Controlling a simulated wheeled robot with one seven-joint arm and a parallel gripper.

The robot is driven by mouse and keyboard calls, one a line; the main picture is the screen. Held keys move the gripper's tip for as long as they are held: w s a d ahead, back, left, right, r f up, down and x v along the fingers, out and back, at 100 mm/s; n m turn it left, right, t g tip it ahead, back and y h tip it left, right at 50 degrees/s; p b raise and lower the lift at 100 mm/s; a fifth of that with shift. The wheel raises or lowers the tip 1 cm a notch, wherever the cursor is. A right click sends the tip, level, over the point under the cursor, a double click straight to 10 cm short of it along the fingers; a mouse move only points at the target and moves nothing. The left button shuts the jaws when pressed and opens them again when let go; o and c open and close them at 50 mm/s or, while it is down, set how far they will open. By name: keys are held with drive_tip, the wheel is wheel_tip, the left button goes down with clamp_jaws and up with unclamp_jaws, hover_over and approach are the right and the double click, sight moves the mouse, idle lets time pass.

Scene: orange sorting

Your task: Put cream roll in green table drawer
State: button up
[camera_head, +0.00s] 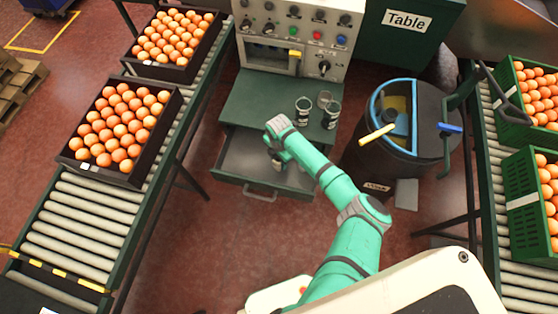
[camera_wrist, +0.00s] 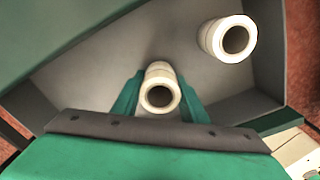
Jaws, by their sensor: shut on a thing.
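The green table (camera_head: 248,98) stands below the control panel, and its grey drawer (camera_head: 240,152) is pulled open. The drawer's inside also shows in the wrist view (camera_wrist: 95,65). My gripper (camera_head: 277,158) is over the drawer in the head view. In the wrist view my gripper (camera_wrist: 158,100) is shut on a cream roll (camera_wrist: 160,74), with its open end facing the camera. I cannot tell whether this roll touches the drawer floor. A second cream roll (camera_wrist: 214,38) is inside the drawer, apart from the held one, to the upper right.
Dark jars (camera_head: 303,111) stand on the tabletop's right side. A round bin (camera_head: 405,118) with a blue rim is right of the table. A roller conveyor (camera_head: 85,222) with orange crates (camera_head: 67,160) runs along the left; green crates (camera_head: 520,205) are at right.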

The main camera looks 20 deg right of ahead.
drive_tip(key=shift+f, duration=0.2)
drive_tip(key=shift+f, duration=0.15)
drive_tip(key=o, duration=1)
drive_tip(key=shift+o, duration=0.2)
